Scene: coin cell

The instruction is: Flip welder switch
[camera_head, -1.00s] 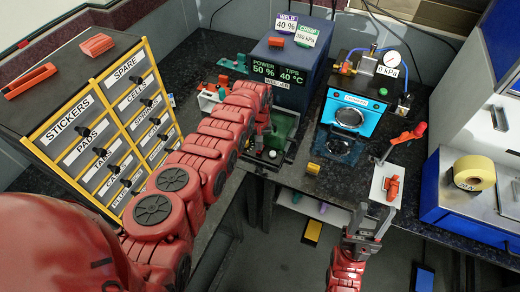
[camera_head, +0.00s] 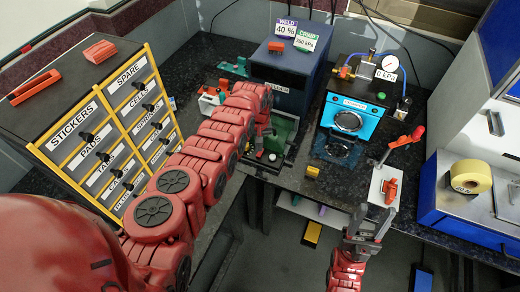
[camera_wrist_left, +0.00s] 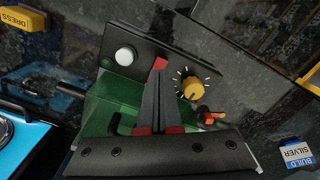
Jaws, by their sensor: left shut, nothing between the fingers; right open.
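The welder (camera_head: 302,62) is a dark blue box at the back centre, and its front screen is dark. Its green base (camera_head: 284,130) and black control panel are partly hidden by my left arm. In the left wrist view, the panel carries a yellow dial knob (camera_wrist_left: 193,88), a white round button (camera_wrist_left: 125,56) and a small orange-red switch (camera_wrist_left: 210,118). My left gripper (camera_wrist_left: 160,65) is shut and empty over the panel, left of the knob and switch; contact with the panel cannot be told. My right gripper (camera_head: 371,213) is open and empty at the bench's front edge.
A labelled drawer cabinet (camera_head: 115,125) stands at left. A blue crimper (camera_head: 350,115) with a gauge (camera_head: 388,66) is right of the welder. A white plate (camera_head: 384,187) with red-handled tools lies near my right gripper. Yellow tape (camera_head: 468,178) sits at right.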

